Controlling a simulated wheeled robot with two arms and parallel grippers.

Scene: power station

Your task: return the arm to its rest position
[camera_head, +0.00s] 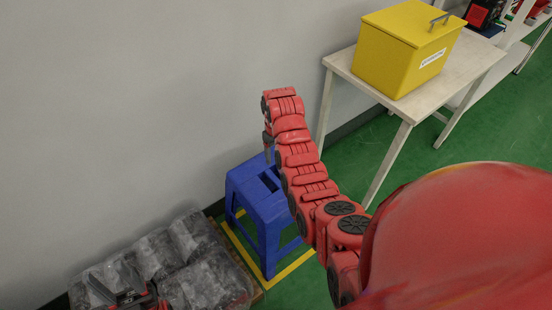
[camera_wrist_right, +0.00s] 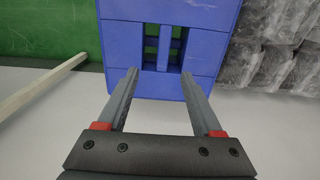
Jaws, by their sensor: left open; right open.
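My right arm (camera_head: 300,165) stretches out from the lower right of the head view, with its wrist above the blue stool (camera_head: 262,205). In the right wrist view, my right gripper (camera_wrist_right: 160,74) is open and empty, its two fingers apart in front of the stool top (camera_wrist_right: 205,40) with its slots. In the head view the right gripper is mostly hidden behind its wrist. My left gripper (camera_head: 118,284) is at the lower left edge of the head view, open, in front of grey wrapped bundles (camera_head: 205,275). Nothing shows between its fingers.
A yellow lidded box (camera_head: 395,60) stands on a pale table (camera_head: 345,65) at the upper right. A grey wall (camera_head: 130,100) runs close behind the stool and bundles. Green floor (camera_head: 350,150) is open between stool and table. Yellow tape (camera_head: 290,268) marks the floor around the stool.

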